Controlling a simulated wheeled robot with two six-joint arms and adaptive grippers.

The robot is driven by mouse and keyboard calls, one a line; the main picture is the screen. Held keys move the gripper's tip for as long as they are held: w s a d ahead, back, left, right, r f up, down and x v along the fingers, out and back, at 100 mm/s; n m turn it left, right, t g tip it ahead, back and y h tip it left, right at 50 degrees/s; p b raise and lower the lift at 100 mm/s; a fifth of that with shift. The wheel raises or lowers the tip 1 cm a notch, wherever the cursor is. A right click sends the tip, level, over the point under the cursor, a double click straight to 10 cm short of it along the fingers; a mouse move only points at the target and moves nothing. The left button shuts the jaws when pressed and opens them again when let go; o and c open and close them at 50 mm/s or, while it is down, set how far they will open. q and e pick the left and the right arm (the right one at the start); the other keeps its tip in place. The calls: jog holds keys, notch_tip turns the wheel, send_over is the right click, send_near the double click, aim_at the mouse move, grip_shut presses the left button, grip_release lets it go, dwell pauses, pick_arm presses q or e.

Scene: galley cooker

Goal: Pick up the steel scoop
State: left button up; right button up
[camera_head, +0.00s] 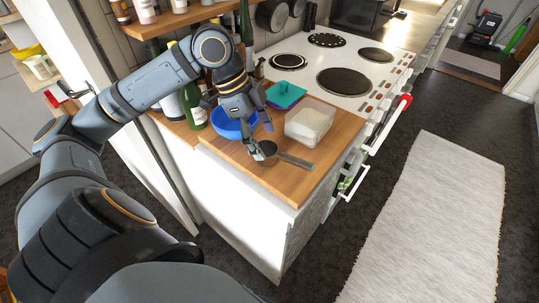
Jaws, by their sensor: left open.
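The steel scoop (295,161) lies on the wooden counter (283,182) near its front edge. Its round head is at the left and its dark handle points right. My left gripper (262,138) is open, with its fingers pointing down just above and beside the scoop's head. Part of the head is hidden by a finger, and I cannot tell whether they touch. My right gripper is not in view.
A blue bowl (228,125) stands behind my left gripper. A clear container with pale contents (309,122) and a teal dish (286,95) stand nearby. Green bottles (193,108) are at the left. A white cooker (340,70) adjoins the counter. The counter's front corner is clear.

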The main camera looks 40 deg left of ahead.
aim_at(270, 149)
pick_arm(q)
jog(key=shift+x, duration=1.95)
jog(key=shift+d+r, duration=0.1)
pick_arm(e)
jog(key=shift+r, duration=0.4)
pick_arm(q)
jog(key=shift+c, duration=0.3)
jog(key=c, duration=1.2)
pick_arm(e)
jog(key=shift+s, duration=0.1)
pick_arm(q)
notch_tip(270, 149, up, 10)
jog(key=p, duration=0.3)
jog(key=shift+w, duration=0.1)
jog(key=shift+c, duration=0.3)
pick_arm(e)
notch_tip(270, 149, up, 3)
